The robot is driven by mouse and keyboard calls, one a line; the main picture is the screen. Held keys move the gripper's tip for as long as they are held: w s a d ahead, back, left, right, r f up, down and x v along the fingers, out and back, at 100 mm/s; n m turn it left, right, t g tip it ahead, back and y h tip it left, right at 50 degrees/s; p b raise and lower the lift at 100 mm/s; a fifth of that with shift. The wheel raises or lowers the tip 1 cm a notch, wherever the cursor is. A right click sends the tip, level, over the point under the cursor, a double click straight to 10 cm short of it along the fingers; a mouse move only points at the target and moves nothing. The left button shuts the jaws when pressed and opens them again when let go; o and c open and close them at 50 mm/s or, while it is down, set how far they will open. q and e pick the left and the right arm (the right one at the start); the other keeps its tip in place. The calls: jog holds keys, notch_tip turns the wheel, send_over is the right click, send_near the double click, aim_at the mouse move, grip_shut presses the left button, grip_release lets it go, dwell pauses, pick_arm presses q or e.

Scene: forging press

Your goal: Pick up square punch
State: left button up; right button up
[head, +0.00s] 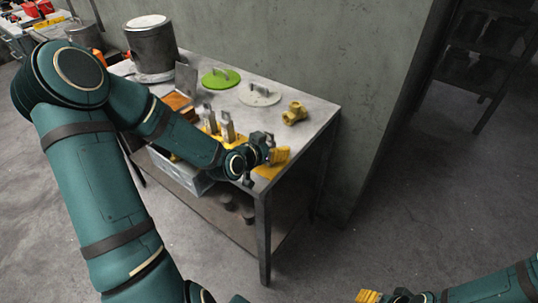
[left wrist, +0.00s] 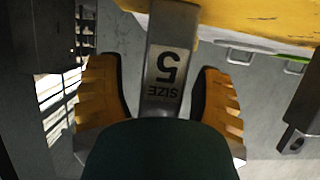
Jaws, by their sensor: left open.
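A grey metal punch marked "SIZE 5" (left wrist: 168,62) stands between the two yellow fingers of my left gripper in the left wrist view. The gripper (left wrist: 160,105) is open, with a gap on each side of the punch. The punch's tip is hidden, so I cannot tell whether it is square. In the head view my left gripper (head: 279,156) is at the table's front edge and hides most of this punch. Other metal punches (head: 228,127) stand in the yellow holder to its left. My right gripper (head: 368,296) shows only partly at the bottom edge.
The metal table (head: 318,112) carries a green lidded disc (head: 220,79), a grey disc (head: 259,95), a yellow fitting (head: 295,113) and a large metal pot (head: 152,47). A grey bin (head: 182,172) is under the tabletop. A concrete wall stands behind. The floor at right is clear.

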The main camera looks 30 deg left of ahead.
pick_arm(q)
jog(key=shift+w, duration=0.15)
grip_shut()
